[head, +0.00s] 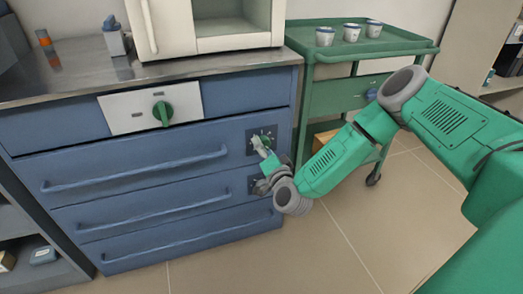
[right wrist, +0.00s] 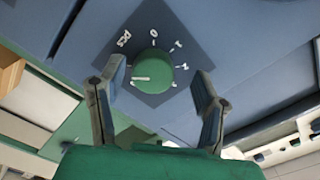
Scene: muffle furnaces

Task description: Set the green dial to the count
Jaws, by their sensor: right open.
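The green dial (right wrist: 152,70) sits on a dark square plate (right wrist: 165,22) with white markings "Pcs", 0, 1 and 2; another mark at the lower right is partly unclear. A short white line shows on the dial's lower left. In the head view the dial's plate (head: 251,135) is on the blue cabinet's right side, and my gripper partly hides the dial. My right gripper (head: 259,143) is open in front of it. In the right wrist view its fingers (right wrist: 157,72) stand on either side of the dial; contact cannot be told. My left gripper is out of view.
Another green knob (head: 163,114) is on a white panel to the left. A second dark plate (head: 253,185) sits below, partly hidden. Three white cups, one being the middle cup (head: 351,33), stand on the green cart (head: 410,43). Drawer handles (head: 135,169) protrude from the cabinet.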

